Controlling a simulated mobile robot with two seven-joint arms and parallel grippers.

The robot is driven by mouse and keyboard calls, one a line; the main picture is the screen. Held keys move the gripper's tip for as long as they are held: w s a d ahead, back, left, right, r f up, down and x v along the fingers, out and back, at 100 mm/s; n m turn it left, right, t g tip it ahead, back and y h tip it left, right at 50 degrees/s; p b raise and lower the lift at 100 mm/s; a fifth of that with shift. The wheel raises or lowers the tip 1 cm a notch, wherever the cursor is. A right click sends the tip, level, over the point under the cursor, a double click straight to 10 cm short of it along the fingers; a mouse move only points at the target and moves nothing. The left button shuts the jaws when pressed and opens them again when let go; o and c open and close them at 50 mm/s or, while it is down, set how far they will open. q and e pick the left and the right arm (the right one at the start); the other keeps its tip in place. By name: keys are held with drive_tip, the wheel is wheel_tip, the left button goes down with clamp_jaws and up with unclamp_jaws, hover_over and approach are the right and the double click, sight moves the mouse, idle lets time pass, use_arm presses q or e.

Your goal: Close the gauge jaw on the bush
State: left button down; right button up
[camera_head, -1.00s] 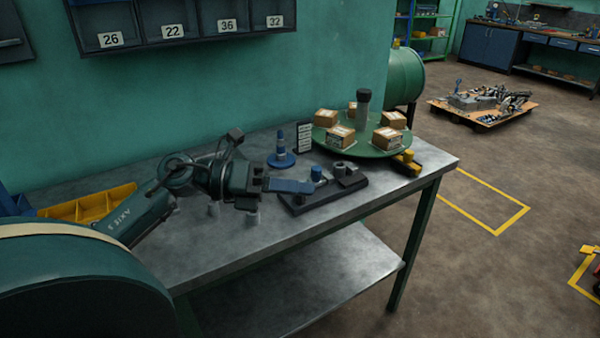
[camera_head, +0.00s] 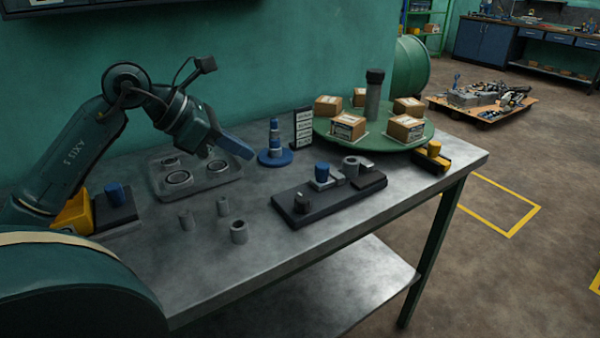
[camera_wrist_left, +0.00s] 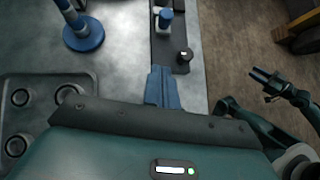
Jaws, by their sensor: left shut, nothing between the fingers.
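The gauge is a dark flat base (camera_head: 295,216) on the bench, with a round dark knob at its near end. Its sliding jaw carries a blue knob (camera_head: 321,171), which also shows in the left wrist view (camera_wrist_left: 165,17). The bush (camera_head: 351,166), a grey ring, stands on the gauge just right of the jaw; I cannot tell whether they touch. My left gripper (camera_head: 238,147) is shut and empty, raised left of the gauge. Its blue fingers show in the left wrist view (camera_wrist_left: 162,88). There, my right gripper (camera_wrist_left: 262,76) is off the bench at the right, too small to read.
A grey tray with rings (camera_head: 222,180) and several loose grey cylinders (camera_head: 239,231) lie left of the gauge. A blue cone-like stand (camera_head: 275,157) is behind it. A green turntable (camera_head: 395,150) carries boxes. A yellow-and-black block (camera_head: 432,157) sits near the right edge.

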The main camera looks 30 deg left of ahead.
use_arm(q)
drive_tip(key=p, duration=0.2)
approach(316, 178)
wheel_tip(316, 178, down, 3)
drive_tip(key=shift+d+r, duration=0.1)
drive_tip(key=shift+w+d+p, duration=0.35)
drive_tip(key=shift+w+d, duration=0.2)
drive_tip(key=shift+w, duration=0.3)
drive_tip(key=shift+w+d, duration=0.4)
drive_tip(key=shift+w, duration=0.2)
drive_tip(key=shift+w+d, duration=0.2)
drive_tip(key=shift+w, duration=0.1)
use_arm(e)
drive_tip(key=shift+w+a+r+g, duration=0.2)
drive_tip(key=shift+a+r+g, duration=0.05)
drive_tip(key=shift+g, duration=0.15)
